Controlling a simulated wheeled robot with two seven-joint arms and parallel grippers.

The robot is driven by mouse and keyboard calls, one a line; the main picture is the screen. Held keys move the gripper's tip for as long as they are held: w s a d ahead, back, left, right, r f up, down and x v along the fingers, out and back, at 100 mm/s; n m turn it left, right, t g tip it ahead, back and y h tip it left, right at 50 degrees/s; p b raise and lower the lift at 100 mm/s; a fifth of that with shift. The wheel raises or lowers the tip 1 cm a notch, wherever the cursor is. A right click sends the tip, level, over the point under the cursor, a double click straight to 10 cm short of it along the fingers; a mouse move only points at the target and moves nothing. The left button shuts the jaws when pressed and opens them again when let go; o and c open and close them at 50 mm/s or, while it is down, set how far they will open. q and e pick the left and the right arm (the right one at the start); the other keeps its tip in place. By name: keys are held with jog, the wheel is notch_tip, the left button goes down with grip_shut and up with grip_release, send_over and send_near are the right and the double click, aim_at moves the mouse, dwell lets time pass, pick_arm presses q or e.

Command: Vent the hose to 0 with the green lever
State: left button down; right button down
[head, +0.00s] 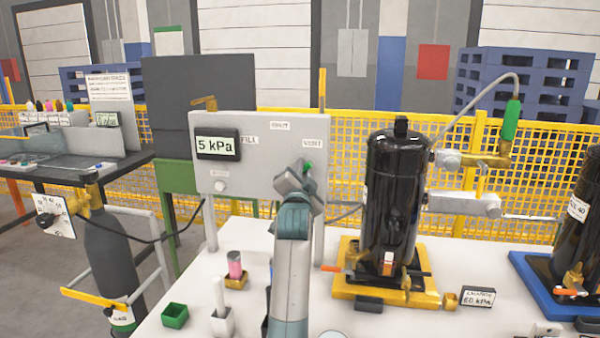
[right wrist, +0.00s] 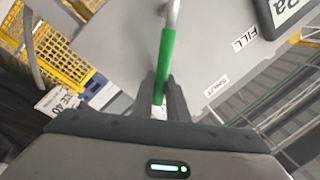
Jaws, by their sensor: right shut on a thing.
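The grey panel (head: 240,175) carries a gauge (head: 217,144) that reads 5 kPa. Its labels read FILL (head: 249,140), SHUT (head: 280,126) and VENT (head: 312,143). My right gripper (head: 302,176) is at the panel's right side, just below the VENT label, and hides most of the green lever (head: 308,167). In the right wrist view the green lever (right wrist: 167,60) runs down between the two fingers of my right gripper (right wrist: 163,103), which is shut on it. The lever's grey stem shows above the green sleeve. My left gripper is not in view.
A black compressor (head: 396,185) stands on a yellow pallet (head: 350,285) right of my right arm. A block reading 60 kPa (head: 478,296) lies on the white table (head: 440,322). A gas cylinder (head: 110,250) stands at the left. A yellow fence (head: 540,145) runs behind.

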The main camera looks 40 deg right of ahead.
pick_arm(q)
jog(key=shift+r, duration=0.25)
pick_arm(e)
jog(key=shift+f, duration=0.1)
jog(key=c, duration=1.7)
grip_release()
jog(key=shift+c, duration=0.2)
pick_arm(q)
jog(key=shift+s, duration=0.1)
